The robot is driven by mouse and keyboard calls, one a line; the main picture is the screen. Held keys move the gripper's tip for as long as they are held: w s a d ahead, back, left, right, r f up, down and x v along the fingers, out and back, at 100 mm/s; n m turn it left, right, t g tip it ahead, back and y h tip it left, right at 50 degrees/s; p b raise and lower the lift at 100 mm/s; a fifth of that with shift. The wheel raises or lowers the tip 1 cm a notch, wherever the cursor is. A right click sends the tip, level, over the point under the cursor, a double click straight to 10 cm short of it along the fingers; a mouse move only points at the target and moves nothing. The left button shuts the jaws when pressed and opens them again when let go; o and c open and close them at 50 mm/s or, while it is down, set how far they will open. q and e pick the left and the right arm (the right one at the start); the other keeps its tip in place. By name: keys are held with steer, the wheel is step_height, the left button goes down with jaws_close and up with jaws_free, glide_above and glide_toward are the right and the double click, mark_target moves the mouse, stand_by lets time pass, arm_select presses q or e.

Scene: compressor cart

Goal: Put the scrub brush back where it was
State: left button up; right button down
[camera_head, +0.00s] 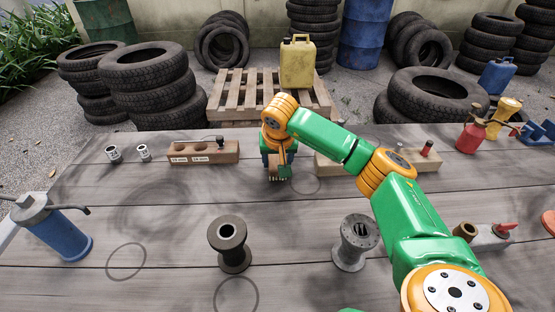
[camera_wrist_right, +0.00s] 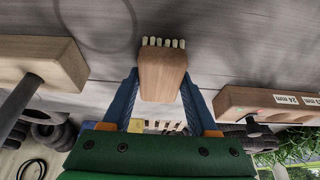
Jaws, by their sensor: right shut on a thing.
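The scrub brush (camera_head: 276,180) has a wooden body and pale bristles. My right gripper (camera_head: 279,163) is shut on it at the back middle of the table, with the bristles toward the tabletop. In the right wrist view the brush (camera_wrist_right: 163,75) sits between the two blue fingers (camera_wrist_right: 163,100), bristle row at the far end. I cannot tell whether the bristles touch the table. Thin rings are drawn on the table: one just right of the brush (camera_head: 306,184), one at the front left (camera_head: 126,261), one at the front middle (camera_head: 236,295). My left gripper is not in view.
A labelled wooden socket block (camera_head: 203,152) stands left of the brush, another wooden block (camera_head: 340,164) right. Two spools, dark (camera_head: 232,246) and grey (camera_head: 355,243), stand in front. A blue cylinder tool (camera_head: 62,230) is left, a red oil can (camera_head: 471,135) right. The front-left table is mostly clear.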

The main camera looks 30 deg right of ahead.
steer(key=shift+c, duration=0.9)
jaws_free()
steer(key=shift+r, duration=0.45)
steer(key=p+v, duration=0.1)
steer(key=v, duration=1)
steer(key=shift+r, duration=0.2)
steer(key=shift+s, duration=0.15)
